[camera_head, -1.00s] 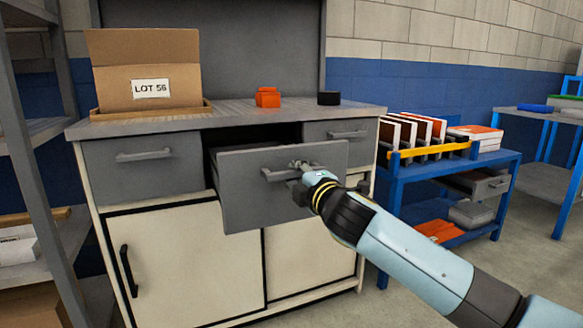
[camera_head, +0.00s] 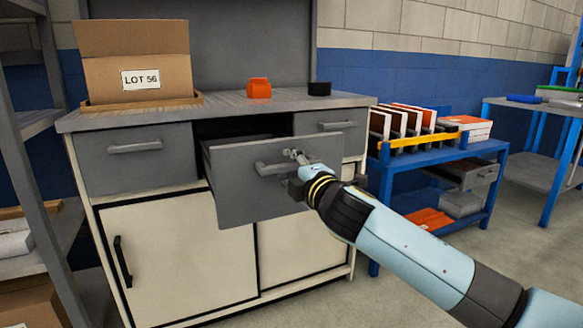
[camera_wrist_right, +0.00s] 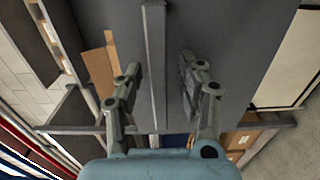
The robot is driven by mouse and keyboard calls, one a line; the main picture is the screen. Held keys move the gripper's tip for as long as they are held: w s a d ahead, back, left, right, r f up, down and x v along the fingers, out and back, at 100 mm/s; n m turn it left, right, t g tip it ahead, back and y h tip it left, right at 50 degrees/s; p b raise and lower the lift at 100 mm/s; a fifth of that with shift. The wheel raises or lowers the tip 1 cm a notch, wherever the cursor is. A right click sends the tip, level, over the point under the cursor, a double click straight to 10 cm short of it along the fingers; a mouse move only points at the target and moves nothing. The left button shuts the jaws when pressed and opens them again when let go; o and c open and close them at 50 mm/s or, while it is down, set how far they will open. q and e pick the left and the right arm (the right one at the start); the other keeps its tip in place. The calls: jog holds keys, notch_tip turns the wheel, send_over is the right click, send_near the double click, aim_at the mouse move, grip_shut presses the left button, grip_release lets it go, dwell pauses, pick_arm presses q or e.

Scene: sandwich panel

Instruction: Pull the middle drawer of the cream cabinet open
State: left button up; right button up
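The cream cabinet (camera_head: 180,256) has grey drawers along its top. Its middle drawer (camera_head: 236,190) stands pulled out, with a dark gap showing behind the front. The bar handle (camera_head: 270,169) is on the drawer front, and it also shows in the right wrist view (camera_wrist_right: 155,60). My right gripper (camera_head: 294,162) is at the right part of this handle. In the right wrist view its fingers (camera_wrist_right: 157,85) are spread, one on each side of the bar, with clear gaps. My left gripper is out of view.
The left drawer (camera_head: 135,160) and right drawer (camera_head: 340,127) are closed. A cardboard box (camera_head: 105,80), an orange item (camera_head: 259,88) and a black round item (camera_head: 319,88) stand on top. A blue cart (camera_head: 420,160) stands to the right. Floor shows in front.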

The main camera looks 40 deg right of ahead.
jog(key=shift+s, duration=0.15)
jog(key=v, duration=1.1)
jog(key=shift+s, duration=0.35)
